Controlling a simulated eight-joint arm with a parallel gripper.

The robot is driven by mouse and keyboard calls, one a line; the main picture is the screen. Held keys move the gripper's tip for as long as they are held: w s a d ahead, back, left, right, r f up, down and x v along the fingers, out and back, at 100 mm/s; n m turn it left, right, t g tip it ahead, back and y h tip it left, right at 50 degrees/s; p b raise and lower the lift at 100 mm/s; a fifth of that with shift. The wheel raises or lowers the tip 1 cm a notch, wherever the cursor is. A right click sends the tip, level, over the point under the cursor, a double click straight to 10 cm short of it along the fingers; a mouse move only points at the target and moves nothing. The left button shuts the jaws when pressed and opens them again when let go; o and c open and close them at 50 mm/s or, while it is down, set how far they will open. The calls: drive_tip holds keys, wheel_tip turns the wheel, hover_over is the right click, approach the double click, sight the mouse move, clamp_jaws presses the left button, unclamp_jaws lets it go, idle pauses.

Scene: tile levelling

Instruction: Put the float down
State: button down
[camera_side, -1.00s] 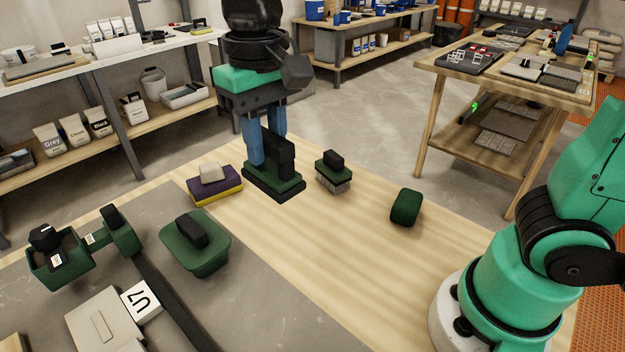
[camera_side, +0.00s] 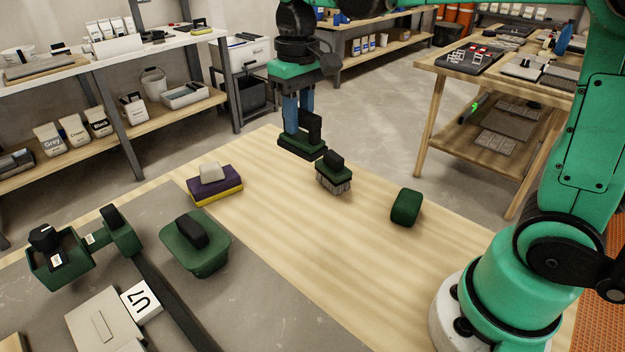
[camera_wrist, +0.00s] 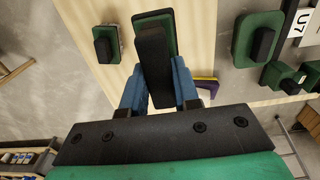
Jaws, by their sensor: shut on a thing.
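My gripper (camera_side: 298,118) has blue fingers and is shut on the float, pointing down. The float (camera_side: 301,148) has a dark green and black base with a tall black handle, and appears roughly level. It shows at the far edge of the wooden board, behind the brush; whether its base touches the board cannot be told. In the wrist view, the black handle (camera_wrist: 153,55) sits between the blue fingers (camera_wrist: 156,92) and hides much of the green base.
On the wooden board (camera_side: 340,245) stand a green brush (camera_side: 333,172), a green block (camera_side: 406,207) and a purple-yellow sponge (camera_side: 215,186). A green tool with a black handle (camera_side: 195,243) lies at the left. Bare board lies between and in front of them.

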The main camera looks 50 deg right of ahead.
drive_tip(key=s+a+r, duration=0.1)
drive_tip(key=a+r, duration=0.1)
drive_tip(key=a, duration=0.5)
wheel_tip(320, 180, up, 3)
hover_over(261, 287)
wheel_tip(261, 287, down, 20)
drive_tip(key=shift+r, duration=0.25)
drive_tip(key=shift+f, duration=0.1)
drive_tip(key=c, duration=0.7)
unclamp_jaws()
drive_tip(key=shift+o, duration=0.2)
